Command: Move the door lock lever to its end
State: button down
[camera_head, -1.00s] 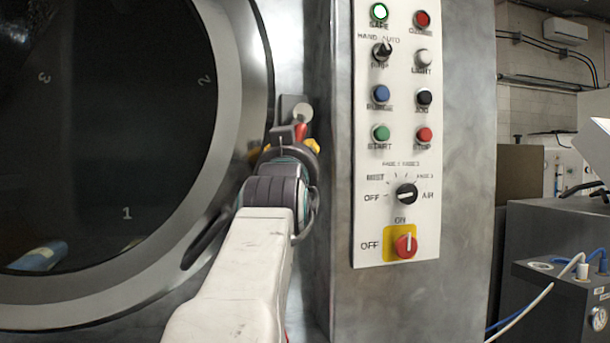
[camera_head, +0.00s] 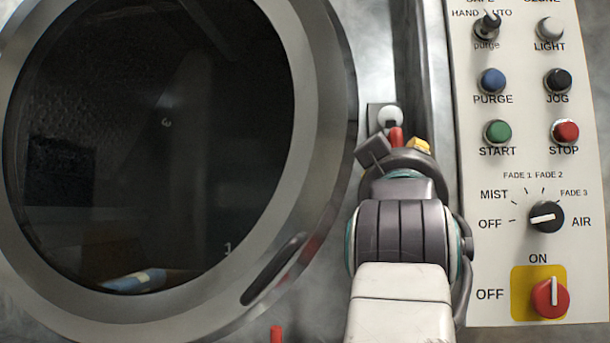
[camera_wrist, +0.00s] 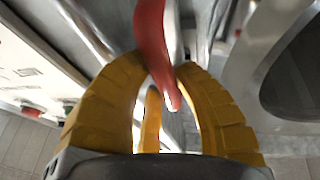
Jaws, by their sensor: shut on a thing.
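The door lock lever, with a red grip, shows just above my gripper in the head view (camera_head: 396,136). A pale round knob (camera_head: 390,116) sits at its upper end, beside the round door. In the wrist view the red lever (camera_wrist: 152,40) runs down between the yellow fingers of my gripper (camera_wrist: 165,95). My gripper is shut around the lever's lower part. In the head view my wrist hides most of the fingers, and only a bit of yellow (camera_head: 419,145) shows. The round door (camera_head: 310,120) has a dark window and appears closed.
The control panel (camera_head: 510,190) with buttons and rotary switches stands close to the right of my arm. A recessed door handle (camera_head: 272,270) lies to the lower left. A small red peg (camera_head: 277,334) shows at the bottom edge.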

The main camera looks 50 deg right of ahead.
jog(key=shift+a+r, duration=0.1)
jog(key=c, duration=1)
grip_release()
jog(key=shift+s, duration=0.1)
jog(key=shift+o, duration=0.2)
